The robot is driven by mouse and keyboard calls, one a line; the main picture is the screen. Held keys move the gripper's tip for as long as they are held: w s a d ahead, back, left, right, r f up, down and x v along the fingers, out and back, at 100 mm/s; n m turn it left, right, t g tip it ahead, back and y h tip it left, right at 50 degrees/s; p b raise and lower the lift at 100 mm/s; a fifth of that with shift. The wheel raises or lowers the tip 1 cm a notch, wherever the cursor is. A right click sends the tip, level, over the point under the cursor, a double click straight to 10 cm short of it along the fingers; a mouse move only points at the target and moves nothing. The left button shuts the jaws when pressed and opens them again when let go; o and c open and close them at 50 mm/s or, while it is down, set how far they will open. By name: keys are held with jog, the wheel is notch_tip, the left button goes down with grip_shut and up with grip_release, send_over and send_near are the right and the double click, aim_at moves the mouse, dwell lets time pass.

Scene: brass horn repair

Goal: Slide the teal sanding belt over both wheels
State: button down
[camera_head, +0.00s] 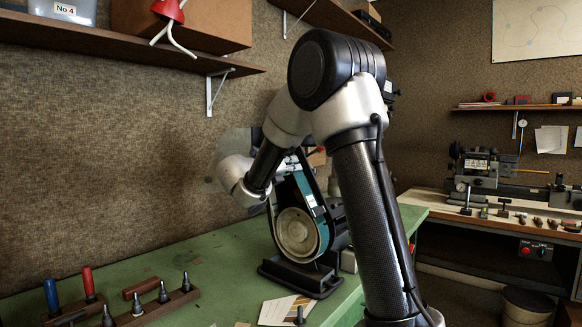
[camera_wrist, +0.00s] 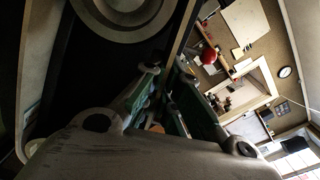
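The teal sanding belt (camera_head: 312,196) is a loop at the belt grinder, running down the right side of the large cream lower wheel (camera_head: 297,232). Its upper part is partly hidden by my arm, so I cannot tell how it sits on the upper wheel. My gripper is at the grinder's upper end, mostly hidden by my arm in the head view. In the wrist view, my gripper (camera_wrist: 168,80) shows two fingers close together, with dark teal surfaces beside them. A pale round wheel (camera_wrist: 124,14) is at the top. Shadow hides whether the fingers pinch the belt.
The grinder's black base (camera_head: 300,277) stands on the green bench (camera_head: 215,262). A wooden tool rack (camera_head: 150,308) is at the front left, and a paper card (camera_head: 284,309) lies in front of the grinder. The bench behind the rack is mostly clear.

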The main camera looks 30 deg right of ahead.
jog(key=shift+w+d, duration=0.1)
jog(key=shift+d, duration=0.15)
jog(key=c, duration=1.6)
grip_release()
jog(key=shift+o, duration=0.2)
jog(key=shift+c, duration=0.2)
jog(key=v, duration=0.7)
